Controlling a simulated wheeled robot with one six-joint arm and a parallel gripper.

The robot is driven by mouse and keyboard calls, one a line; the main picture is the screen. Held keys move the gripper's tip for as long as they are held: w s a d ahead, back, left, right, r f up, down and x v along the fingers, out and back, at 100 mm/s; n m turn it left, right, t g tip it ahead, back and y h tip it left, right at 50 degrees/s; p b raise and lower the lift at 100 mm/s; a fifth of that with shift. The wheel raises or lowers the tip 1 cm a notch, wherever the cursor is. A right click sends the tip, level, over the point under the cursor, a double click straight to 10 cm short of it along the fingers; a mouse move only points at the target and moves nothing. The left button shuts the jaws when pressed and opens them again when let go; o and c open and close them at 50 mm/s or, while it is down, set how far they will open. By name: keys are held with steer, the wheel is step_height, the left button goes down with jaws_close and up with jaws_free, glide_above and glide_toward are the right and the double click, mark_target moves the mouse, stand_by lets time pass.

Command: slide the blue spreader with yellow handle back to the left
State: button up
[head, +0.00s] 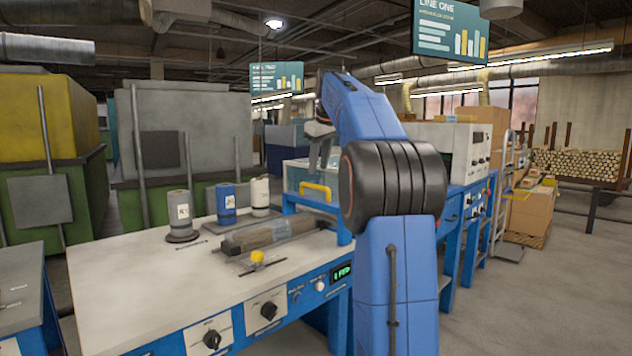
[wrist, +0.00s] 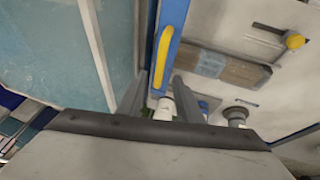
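The blue spreader (head: 322,205) spans the worktop near its right end, with a yellow handle (head: 314,190) on top. In the wrist view the spreader (wrist: 176,18) is a blue bar, and its yellow handle (wrist: 163,58) lies just beyond my fingertips. My gripper (head: 320,166) hangs above the handle with its fingers pointing down. In the wrist view my gripper (wrist: 161,80) has its two fingers apart and nothing held between them. My arm hides part of the spreader's right side in the head view.
A wood piece with a grey wrap (head: 270,234) lies left of the spreader. A yellow knob on a rod (head: 257,257) lies in front of it. Grey (head: 181,212), blue (head: 226,198) and white (head: 260,193) canisters stand behind. The worktop's left part (head: 130,275) is clear.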

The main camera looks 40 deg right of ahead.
mark_target(316, 186)
steer(key=x, duration=0.7)
jaws_close()
